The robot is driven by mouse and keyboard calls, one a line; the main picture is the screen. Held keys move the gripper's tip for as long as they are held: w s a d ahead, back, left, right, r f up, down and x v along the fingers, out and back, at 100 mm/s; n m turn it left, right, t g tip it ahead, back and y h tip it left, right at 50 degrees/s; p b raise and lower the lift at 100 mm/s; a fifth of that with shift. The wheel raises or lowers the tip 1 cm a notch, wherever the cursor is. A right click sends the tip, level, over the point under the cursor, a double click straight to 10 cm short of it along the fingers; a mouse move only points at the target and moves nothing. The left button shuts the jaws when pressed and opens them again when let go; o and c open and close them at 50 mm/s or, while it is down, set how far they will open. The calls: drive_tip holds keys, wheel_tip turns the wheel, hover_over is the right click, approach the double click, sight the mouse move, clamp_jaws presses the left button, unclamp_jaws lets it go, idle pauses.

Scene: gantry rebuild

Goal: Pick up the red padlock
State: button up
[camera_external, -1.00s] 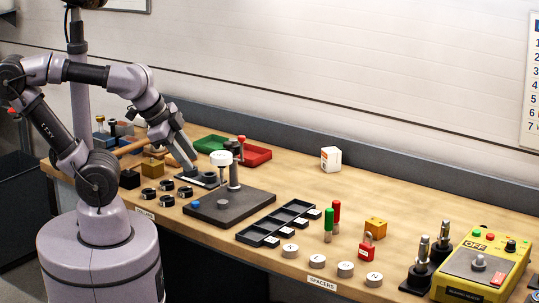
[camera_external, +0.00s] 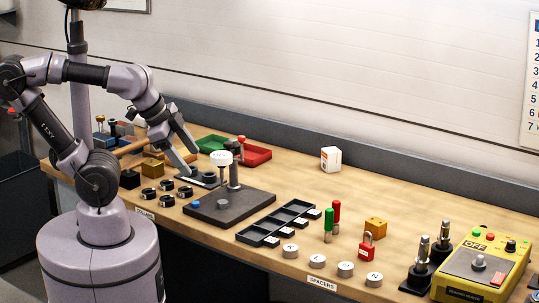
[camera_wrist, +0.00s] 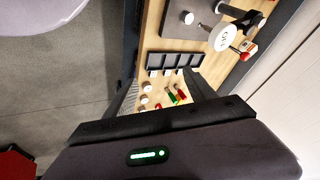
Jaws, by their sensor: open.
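The red padlock (camera_external: 366,250) stands on the wooden bench toward the right front, just in front of a yellow-orange block (camera_external: 376,227). Its shackle points up. My gripper (camera_external: 194,165) is far to its left, above the left part of the bench by the dark base plate. The jaws are spread wide with nothing between them. In the wrist view, small red and green items show between the open fingers, and a small red spot (camera_wrist: 158,105) there may be the padlock, too small to be sure.
Green and red upright handles (camera_external: 336,211) stand left of the padlock. Black posts (camera_external: 422,252) and a yellow control box (camera_external: 481,268) are to the right. A black divided tray (camera_external: 262,234) and a post fixture (camera_external: 234,180) lie between.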

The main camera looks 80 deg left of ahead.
drive_tip(key=w+d+r+n+p, duration=0.1)
drive_tip(key=w+r+p, duration=0.1)
drive_tip(key=w+r, duration=0.3)
drive_tip(key=n+g+h, duration=0.1)
drive_tip(key=n, duration=0.7)
hover_over(368, 244)
drive_tip(key=s, duration=0.3)
drive_tip(key=f, duration=2)
drive_tip(key=shift+w+d+p, duration=0.1)
drive_tip(key=shift+d+p, duration=0.2)
drive_tip(key=shift+p, duration=0.05)
drive_tip(key=b+x, duration=0.1)
drive_tip(key=x, duration=0.4)
drive_tip(key=shift+w+a+f+b, duration=0.15)
drive_tip(key=shift+w+f+b, duration=0.1)
drive_tip(key=shift+w+b, duration=0.15)
drive_tip(key=shift+s+r, duration=0.1)
